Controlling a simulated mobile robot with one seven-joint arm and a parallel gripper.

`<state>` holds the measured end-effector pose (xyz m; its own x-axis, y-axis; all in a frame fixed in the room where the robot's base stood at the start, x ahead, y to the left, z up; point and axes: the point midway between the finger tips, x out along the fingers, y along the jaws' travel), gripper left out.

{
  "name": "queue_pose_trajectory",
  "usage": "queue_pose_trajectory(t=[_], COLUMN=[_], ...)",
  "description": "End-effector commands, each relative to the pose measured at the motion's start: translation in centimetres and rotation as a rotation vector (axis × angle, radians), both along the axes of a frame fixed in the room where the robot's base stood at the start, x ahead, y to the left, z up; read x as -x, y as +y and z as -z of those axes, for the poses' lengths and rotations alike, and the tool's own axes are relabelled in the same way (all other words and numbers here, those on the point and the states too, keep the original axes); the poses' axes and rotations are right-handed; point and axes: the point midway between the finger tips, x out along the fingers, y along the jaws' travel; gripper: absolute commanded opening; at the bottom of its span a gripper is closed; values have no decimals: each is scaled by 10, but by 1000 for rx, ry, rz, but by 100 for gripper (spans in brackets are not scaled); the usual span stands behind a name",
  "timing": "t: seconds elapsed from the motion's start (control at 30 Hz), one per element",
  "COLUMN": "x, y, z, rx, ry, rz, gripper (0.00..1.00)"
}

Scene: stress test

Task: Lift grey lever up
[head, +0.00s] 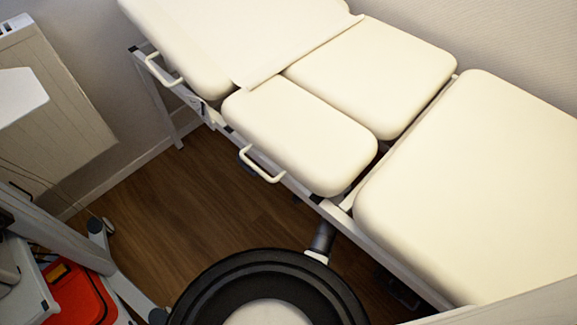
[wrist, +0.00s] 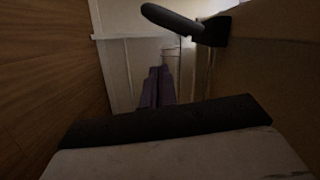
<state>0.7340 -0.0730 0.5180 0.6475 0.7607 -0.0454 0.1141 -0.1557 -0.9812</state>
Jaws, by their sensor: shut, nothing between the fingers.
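A dark grey lever (wrist: 175,20) with a rounded end shows at the top of the wrist view. It joins a black mount (wrist: 216,31) on a shaded panel at the right and points left. My gripper (wrist: 159,70) shows below it in the wrist view, its two dark fingers together and empty. A gap shows in the picture between the fingertips and the lever, so I see no contact. I cannot make out the lever or my gripper in the head view. A cream padded treatment table (head: 440,190) fills much of that view.
White handles (head: 262,165) stick out from the table's near side. Wood floor (head: 190,200) lies open beside it. A trolley with a red tray (head: 75,295) stands at the lower left.

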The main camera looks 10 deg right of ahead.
Motion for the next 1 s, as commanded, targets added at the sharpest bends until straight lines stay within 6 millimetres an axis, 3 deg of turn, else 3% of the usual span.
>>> queue_pose_trajectory(t=[0.17,0.4,1.0], x=[-24,-2,2], y=[29,53,58], z=[1,7,10], rx=[0,-1,-9], ry=[2,2,8], rz=[-3,1,0], gripper=[0,0,0])
